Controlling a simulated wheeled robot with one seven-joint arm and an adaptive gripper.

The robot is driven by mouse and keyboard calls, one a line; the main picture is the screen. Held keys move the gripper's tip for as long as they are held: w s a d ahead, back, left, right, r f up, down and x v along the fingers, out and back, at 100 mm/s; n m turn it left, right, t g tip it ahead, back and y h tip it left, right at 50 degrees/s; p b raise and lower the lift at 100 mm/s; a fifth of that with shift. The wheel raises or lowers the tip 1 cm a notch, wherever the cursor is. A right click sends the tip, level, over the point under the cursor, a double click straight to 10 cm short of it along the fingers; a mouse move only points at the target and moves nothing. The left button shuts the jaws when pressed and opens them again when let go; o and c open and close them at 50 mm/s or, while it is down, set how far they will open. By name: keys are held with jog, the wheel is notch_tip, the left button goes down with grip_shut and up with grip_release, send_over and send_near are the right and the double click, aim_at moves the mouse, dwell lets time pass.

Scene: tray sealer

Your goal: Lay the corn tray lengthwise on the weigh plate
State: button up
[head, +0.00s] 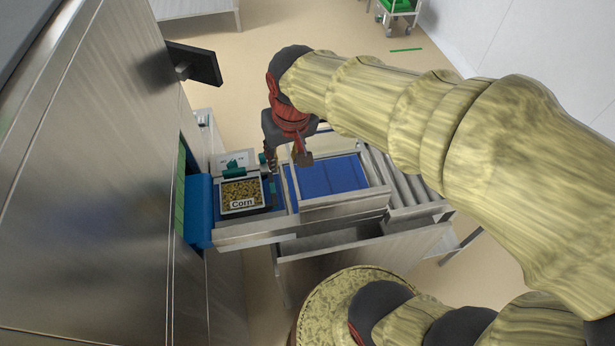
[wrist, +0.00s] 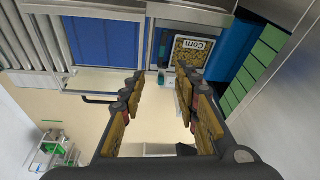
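The corn tray (head: 241,193) is a pale, shallow tray filled with yellow corn and carries a white "Corn" label. It lies on a blue belt surface beside the blue outlet of the machine, and in the wrist view it shows beyond my fingers (wrist: 190,55). My gripper (head: 287,160) hangs to the right of the tray in the head view, apart from it. In the wrist view its fingers (wrist: 161,74) stand well apart with nothing between them. A framed blue surface (head: 333,177) lies right of the tray; I cannot tell for certain whether it is the weigh plate.
A roller conveyor (head: 391,182) continues to the right of the framed surface. Metal rails edge the belt. The steel machine (head: 90,200) with a dark screen (head: 192,65) stands on the left. A small teal part (head: 263,160) stands by the tray's far side.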

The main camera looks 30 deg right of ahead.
jog(key=s+r+n+t, duration=0.1)
jog(key=s+r, duration=0.3)
jog(key=s, duration=0.7)
jog(key=shift+r+n+t, duration=0.15)
jog(key=shift+n+t, duration=0.15)
jog(key=shift+t, duration=0.4)
notch_tip(320, 180, down, 11)
jog(key=b, duration=1.1)
jog(key=shift+w, duration=0.1)
jog(key=shift+c, duration=1.2)
